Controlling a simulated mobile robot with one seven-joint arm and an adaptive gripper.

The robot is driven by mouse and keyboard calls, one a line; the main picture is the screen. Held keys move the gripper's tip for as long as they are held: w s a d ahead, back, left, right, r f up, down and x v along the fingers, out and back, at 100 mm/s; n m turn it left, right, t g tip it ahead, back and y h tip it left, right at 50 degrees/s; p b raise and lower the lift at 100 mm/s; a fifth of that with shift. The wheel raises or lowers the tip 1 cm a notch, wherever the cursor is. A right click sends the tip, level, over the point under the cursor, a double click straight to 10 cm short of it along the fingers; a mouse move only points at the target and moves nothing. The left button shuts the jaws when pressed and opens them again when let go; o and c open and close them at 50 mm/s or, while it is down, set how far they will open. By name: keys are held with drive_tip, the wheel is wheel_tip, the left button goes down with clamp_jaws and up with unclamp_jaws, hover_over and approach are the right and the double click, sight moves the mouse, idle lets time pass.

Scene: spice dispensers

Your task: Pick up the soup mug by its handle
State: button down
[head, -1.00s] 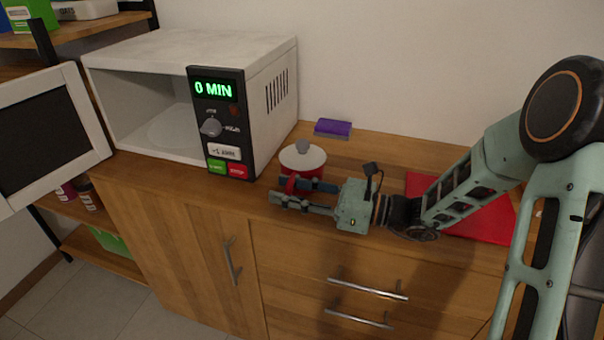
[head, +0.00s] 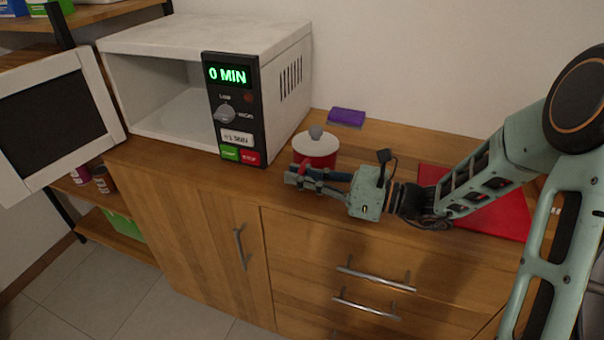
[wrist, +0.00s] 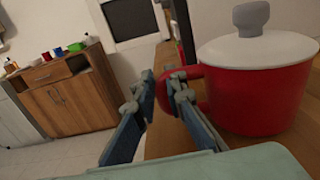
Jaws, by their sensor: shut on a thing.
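The soup mug (head: 319,160) is red with a white lid and a grey knob. It stands upright on the wooden counter, right of the microwave, and fills the right of the wrist view (wrist: 262,100). Its red handle (wrist: 198,72) points toward my fingers. My gripper (head: 298,175) lies low in front of the mug, reaching in from the right. In the wrist view the fingertips (wrist: 164,85) are close together at the handle, and my gripper is shut on it. The far finger partly hides the handle.
The white microwave (head: 285,85) stands close on the left with its door (head: 60,115) open. A purple sponge-like block (head: 346,117) lies behind the mug. A red mat (head: 490,215) lies under my arm. The counter's front edge is near my gripper.

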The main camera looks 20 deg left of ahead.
wheel_tip(320, 180, up, 3)
drive_tip(key=shift+f+p, duration=0.2)
drive_tip(key=shift+p, duration=0.15)
drive_tip(key=s+d+r+p, duration=0.2)
drive_tip(key=s+r, duration=0.3)
drive_tip(key=s, duration=0.1)
drive_tip(key=s+d+r+p, duration=0.2)
drive_tip(key=s+r, duration=0.3)
drive_tip(key=s, duration=0.2)
drive_tip(key=shift+s, duration=0.2)
drive_tip(key=shift+f+n, duration=0.1)
drive_tip(key=shift+n, duration=0.2)
